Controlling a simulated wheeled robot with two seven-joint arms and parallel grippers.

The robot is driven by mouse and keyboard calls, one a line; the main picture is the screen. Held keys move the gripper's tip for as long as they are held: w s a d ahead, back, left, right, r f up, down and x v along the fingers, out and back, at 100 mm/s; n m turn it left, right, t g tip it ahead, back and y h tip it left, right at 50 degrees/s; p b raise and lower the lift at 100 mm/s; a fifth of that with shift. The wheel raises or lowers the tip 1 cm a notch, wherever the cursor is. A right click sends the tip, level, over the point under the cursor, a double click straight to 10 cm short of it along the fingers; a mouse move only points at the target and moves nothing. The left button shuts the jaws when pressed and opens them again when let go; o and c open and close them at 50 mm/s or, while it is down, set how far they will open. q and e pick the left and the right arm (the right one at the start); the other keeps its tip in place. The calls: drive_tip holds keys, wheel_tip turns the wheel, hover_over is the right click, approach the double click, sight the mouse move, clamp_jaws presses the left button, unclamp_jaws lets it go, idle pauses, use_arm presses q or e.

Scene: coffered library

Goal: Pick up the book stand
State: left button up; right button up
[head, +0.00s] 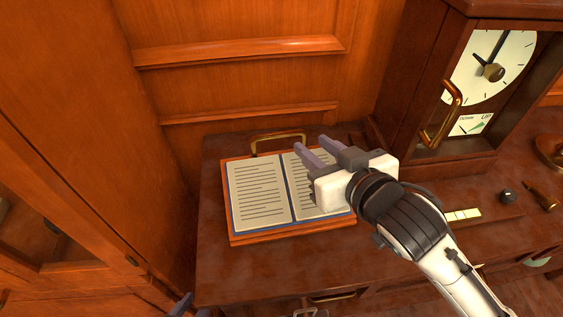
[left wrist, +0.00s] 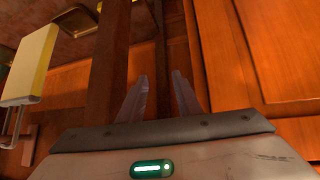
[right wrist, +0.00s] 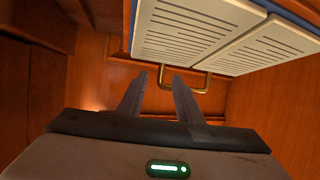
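The book stand (head: 292,231) is a reddish wooden tray on the desk top, holding an open book (head: 257,193) with a blue cover. A brass handle (head: 278,137) arches at its back edge; it also shows in the right wrist view (right wrist: 207,84). My right gripper (head: 312,145) is open and empty above the right page, hiding part of it. Its fingers point towards the back, and in the right wrist view (right wrist: 159,78) the handle appears near the right fingertip. My left gripper (left wrist: 158,80) is open and empty; only a small part shows at the head view's bottom edge.
A clock in a dark wooden case (head: 402,62) with a brass side handle (head: 441,117) stands right of the stand. A small dark ball (head: 507,196) and a pale strip (head: 463,215) lie farther right. Wood panelling (head: 240,85) rises behind the desk (head: 270,268).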

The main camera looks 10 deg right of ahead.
sight(305, 141)
drive_tip(key=x, duration=0.3)
drive_tip(key=shift+w+a, duration=0.1)
drive_tip(key=shift+a, duration=0.05)
drive_tip(key=x, duration=0.6)
drive_tip(key=shift+b, duration=0.3)
clamp_jaws()
idle(0.8)
drive_tip(key=shift+r, duration=0.1)
